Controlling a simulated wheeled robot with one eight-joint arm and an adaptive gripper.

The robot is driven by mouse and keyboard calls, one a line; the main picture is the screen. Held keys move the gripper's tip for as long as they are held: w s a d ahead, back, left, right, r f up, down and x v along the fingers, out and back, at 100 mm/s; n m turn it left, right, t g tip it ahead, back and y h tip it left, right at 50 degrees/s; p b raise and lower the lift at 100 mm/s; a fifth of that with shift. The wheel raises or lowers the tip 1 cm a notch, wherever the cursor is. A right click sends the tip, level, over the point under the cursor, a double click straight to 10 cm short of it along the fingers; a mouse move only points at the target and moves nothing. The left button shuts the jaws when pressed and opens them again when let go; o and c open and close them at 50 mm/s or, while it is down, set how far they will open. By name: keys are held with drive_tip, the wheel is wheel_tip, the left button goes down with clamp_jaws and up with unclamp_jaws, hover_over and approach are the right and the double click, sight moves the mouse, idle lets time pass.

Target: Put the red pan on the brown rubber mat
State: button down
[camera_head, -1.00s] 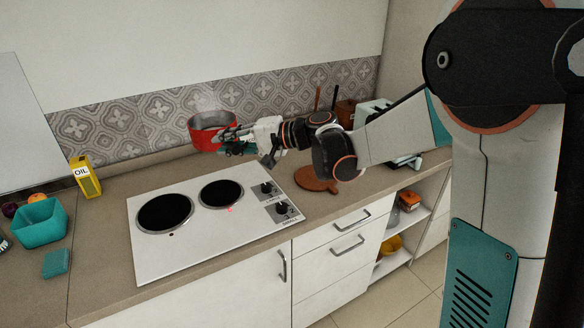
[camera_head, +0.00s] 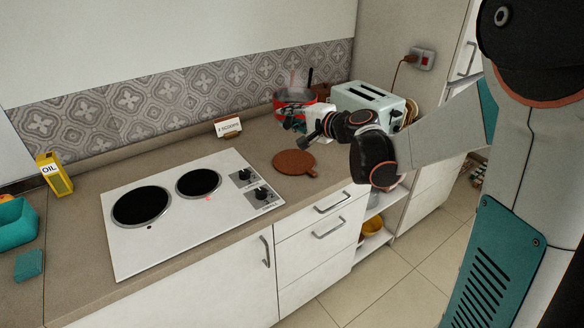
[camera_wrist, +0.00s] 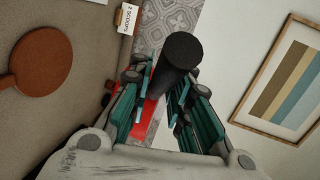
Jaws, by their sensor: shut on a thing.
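My gripper (camera_head: 293,123) is shut on the pan. In the wrist view a dark round handle (camera_wrist: 180,52) sits between the teal fingers, with a strip of red pan (camera_wrist: 141,128) behind them. The brown rubber mat (camera_head: 294,162), round with a small tab, lies bare on the counter right of the hob. It also shows in the wrist view (camera_wrist: 41,62) at the left.
Counter around the mat is clear.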

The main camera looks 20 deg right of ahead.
wheel_tip(320, 180, down, 18)
drive_tip(key=b, duration=0.6)
drive_tip(key=shift+f+b, duration=0.1)
drive_tip(key=shift+b, duration=0.3)
drive_tip(key=shift+f, duration=0.1)
drive_tip(key=shift+f, duration=0.1)
drive_tip(key=c, duration=1.5)
unclamp_jaws()
drive_tip(key=shift+r, duration=0.2)
drive_tip(key=p+v, duration=0.3)
drive_tip(key=v, duration=0.9)
drive_tip(key=shift+a, duration=0.1)
